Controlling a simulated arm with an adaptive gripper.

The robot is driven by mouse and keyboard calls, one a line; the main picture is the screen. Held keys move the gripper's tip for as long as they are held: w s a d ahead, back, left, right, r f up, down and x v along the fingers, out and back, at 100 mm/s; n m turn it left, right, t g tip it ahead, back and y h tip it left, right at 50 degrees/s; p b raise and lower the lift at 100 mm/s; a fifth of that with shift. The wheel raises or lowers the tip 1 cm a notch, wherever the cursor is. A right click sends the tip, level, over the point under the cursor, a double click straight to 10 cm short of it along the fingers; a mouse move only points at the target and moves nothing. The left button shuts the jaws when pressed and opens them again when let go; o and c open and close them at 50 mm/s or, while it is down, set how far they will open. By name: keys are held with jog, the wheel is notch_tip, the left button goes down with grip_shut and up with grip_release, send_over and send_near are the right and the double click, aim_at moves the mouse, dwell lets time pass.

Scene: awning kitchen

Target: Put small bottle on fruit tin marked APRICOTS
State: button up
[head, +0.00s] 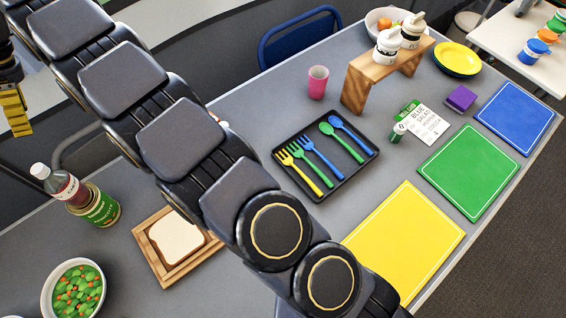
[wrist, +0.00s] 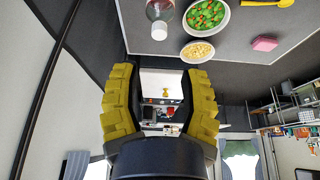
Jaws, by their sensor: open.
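The small bottle (head: 62,187) has dark red contents and a white cap. It stands at the left of the grey counter and appears upright on top of the fruit tin (head: 101,207), with its base against the tin's gold top rim. The tin has a green label; its lettering is too small to read. My gripper (head: 15,108), partly cut off at the left edge of the head view, is apart from both. The wrist view shows its yellow fingers (wrist: 160,98) spread with nothing between them. The bottle (wrist: 159,12) shows beyond them, cut off at the top.
A bowl of green and orange vegetables (head: 72,290) and a wooden tray with bread (head: 178,240) are near the tin. A black cutlery tray (head: 318,186), a pink cup (head: 317,82) and a wooden stand (head: 354,88) are farther right. My arm crosses the head view.

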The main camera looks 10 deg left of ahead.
jog(key=w+d+r+m+t, duration=0.15)
jog(key=w+d+m, duration=0.25)
jog(key=d, duration=0.4)
jog(key=w+d+r+m, duration=0.2)
jog(key=w+d+m, duration=0.2)
jog(key=d, duration=0.4)
jog(key=d+m+h, duration=0.1)
jog(key=d+m, duration=0.5)
jog(key=d, duration=0.9)
jog(key=s+d+f+m+h, duration=0.1)
jog(key=s+d+f+m, duration=0.2)
jog(key=s+d+m, duration=0.3)
jog(key=s+d+f+m+h, duration=0.1)
jog(key=s+d+f+m, duration=0.2)
jog(key=s+d, duration=1)
jog(key=d+m, duration=0.2)
jog(key=m, duration=0.1)
jog(key=shift+d+m, duration=0.15)
jog(key=shift+m, duration=0.15)
